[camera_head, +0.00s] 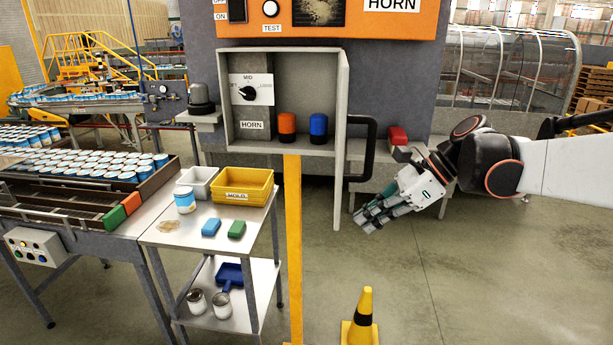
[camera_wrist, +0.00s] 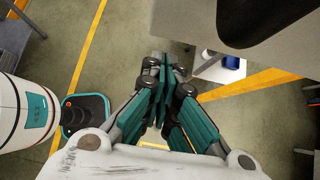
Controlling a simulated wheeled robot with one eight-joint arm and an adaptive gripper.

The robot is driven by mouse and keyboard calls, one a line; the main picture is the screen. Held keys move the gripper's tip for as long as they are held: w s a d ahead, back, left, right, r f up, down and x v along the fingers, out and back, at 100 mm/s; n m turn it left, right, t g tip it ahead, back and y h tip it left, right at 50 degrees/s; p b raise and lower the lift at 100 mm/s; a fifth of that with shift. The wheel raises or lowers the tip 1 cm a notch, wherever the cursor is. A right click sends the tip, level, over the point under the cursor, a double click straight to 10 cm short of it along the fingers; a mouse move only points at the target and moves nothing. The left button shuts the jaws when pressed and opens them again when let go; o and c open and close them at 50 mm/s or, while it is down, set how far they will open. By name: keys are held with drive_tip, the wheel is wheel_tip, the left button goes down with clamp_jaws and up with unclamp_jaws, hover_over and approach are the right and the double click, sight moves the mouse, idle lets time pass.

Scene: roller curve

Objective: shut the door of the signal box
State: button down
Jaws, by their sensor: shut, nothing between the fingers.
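The signal box (camera_head: 285,52) is a grey open-fronted cabinet under the orange panel. Its door (camera_head: 341,140) is hinged on the right and stands open, seen nearly edge-on. A black bar handle (camera_head: 371,148) sticks out from the door's right side. Inside are a dial marked MID (camera_head: 249,91), an orange lamp (camera_head: 287,124) and a blue lamp (camera_head: 318,124). My gripper (camera_head: 364,221) is shut and empty, low and to the right of the door, below the handle. In the wrist view its fingers (camera_wrist: 162,100) are together. A large dark shape, perhaps the handle, fills the top right there.
A yellow cone (camera_head: 362,318) stands on the floor in front, and a yellow post (camera_head: 293,240) rises below the box. A small steel table (camera_head: 165,236) with a yellow bin (camera_head: 243,186) stands at left. A red block (camera_head: 397,136) lies on a ledge right of the handle.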

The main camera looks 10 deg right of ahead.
drive_tip(key=shift+w+a, duration=0.15)
drive_tip(key=shift+a, duration=0.4)
drive_tip(key=shift+w+a, duration=0.15)
drive_tip(key=shift+a, duration=0.35)
